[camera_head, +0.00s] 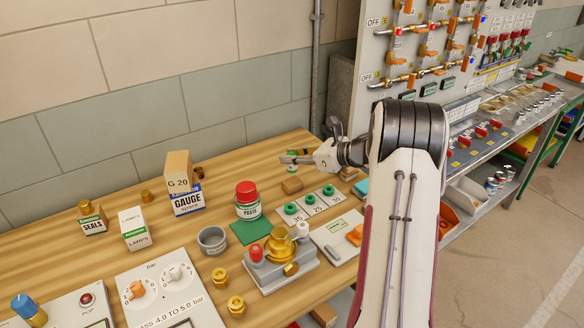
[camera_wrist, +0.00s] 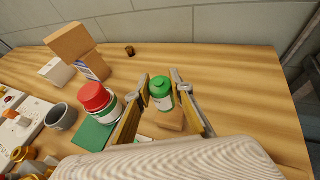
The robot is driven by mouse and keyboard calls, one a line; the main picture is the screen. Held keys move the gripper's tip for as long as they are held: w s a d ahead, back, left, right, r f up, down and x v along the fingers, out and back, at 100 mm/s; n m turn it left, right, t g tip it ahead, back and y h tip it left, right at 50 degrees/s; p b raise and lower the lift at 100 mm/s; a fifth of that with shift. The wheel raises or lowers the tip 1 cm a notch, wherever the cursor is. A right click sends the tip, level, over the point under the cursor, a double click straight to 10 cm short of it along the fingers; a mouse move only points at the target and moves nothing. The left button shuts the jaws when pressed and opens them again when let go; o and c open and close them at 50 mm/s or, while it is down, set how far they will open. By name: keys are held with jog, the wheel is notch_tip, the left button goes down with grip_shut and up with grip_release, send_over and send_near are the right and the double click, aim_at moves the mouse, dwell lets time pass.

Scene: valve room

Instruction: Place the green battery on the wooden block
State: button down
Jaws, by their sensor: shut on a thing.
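The green battery (camera_wrist: 161,94) is a small green cylinder with a pale label, seen upright between my gripper's fingers in the wrist view. My gripper (camera_wrist: 163,88) is shut on it. The wooden block (camera_wrist: 172,121) shows just below and beside the battery in the wrist view. In the head view my gripper (camera_head: 290,158) is over the back of the table, with the block (camera_head: 292,186) below it. A little of the battery (camera_head: 292,169) shows under the fingers. I cannot tell whether the battery touches the block.
A red-lidded paste jar (camera_head: 248,202) stands left of the block near a green mat (camera_head: 250,230). A tray of green rings (camera_head: 312,206) lies in front.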

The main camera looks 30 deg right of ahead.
aim_at(296, 167)
jog(key=shift+f, duration=0.25)
jog(key=shift+f, duration=1.75)
jog(key=shift+f, duration=0.1)
jog(key=c, duration=1.8)
grip_release()
jog(key=shift+o, duration=0.2)
jog(key=shift+v, duration=0.85)
jog(key=v, duration=1)
jog(key=shift+s, duration=0.2)
